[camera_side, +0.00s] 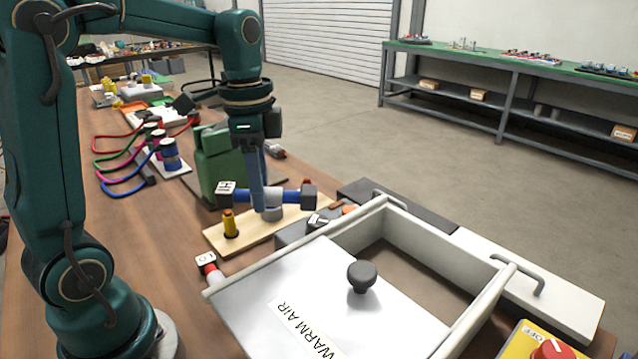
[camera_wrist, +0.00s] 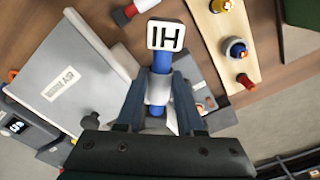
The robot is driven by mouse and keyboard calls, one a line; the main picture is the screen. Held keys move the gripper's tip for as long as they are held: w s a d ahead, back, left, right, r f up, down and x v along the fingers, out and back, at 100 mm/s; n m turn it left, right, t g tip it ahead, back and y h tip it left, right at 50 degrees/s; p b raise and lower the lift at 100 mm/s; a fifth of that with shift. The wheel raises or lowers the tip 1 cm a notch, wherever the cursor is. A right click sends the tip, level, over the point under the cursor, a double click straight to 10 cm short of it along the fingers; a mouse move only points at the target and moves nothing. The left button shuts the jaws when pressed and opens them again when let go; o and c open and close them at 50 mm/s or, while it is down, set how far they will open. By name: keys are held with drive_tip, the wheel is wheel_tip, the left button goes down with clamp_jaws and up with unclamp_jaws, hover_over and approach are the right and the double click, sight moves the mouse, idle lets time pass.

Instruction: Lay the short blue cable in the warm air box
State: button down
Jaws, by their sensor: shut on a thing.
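My gripper (camera_side: 262,190) is shut on a short blue cable (camera_side: 290,196) with dark end blocks, holding it roughly level above a pale wooden board. A white tag with a letter marks the cable's left end, and a grey collar shows at its middle. In the wrist view the cable (camera_wrist: 162,62) lies between the fingers (camera_wrist: 160,92), its white tag (camera_wrist: 165,36) facing the camera. The white warm air box (camera_side: 480,308) stands to the right and nearer the side camera. Its labelled panel (camera_side: 290,285) with a dark knob covers the left part; the right part is open.
The wooden board (camera_side: 215,238) carries a yellow peg (camera_side: 230,224). A red-and-white plug (camera_side: 209,266) lies by the box's left corner. A green housing (camera_side: 215,160) stands behind my gripper. A yellow panel with a red knob (camera_side: 550,349) is at the lower right.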

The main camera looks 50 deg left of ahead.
sight(284, 193)
drive_tip(key=w+d+n, duration=0.1)
drive_tip(key=n, duration=0.1)
drive_tip(key=w+d+r+n, duration=0.1)
drive_tip(key=d, duration=0.1)
drive_tip(key=shift+d+n, duration=0.1)
drive_tip(key=shift+n, duration=0.3)
drive_tip(key=shift+m, duration=0.9)
drive_tip(key=w+d, duration=0.1)
drive_tip(key=w, duration=0.1)
drive_tip(key=w+d, duration=0.2)
drive_tip(key=shift+w, duration=0.1)
drive_tip(key=w+d+f+m, duration=0.5)
drive_tip(key=w+d+m, duration=0.1)
drive_tip(key=d+m, duration=0.55)
drive_tip(key=shift+m+h, duration=0.35)
drive_tip(key=shift+h, duration=0.05)
drive_tip(key=shift+w+f, duration=0.1)
drive_tip(key=shift+f, duration=4.1)
drive_tip(key=c, duration=0.5)
unclamp_jaws()
drive_tip(key=shift+f, duration=0.1)
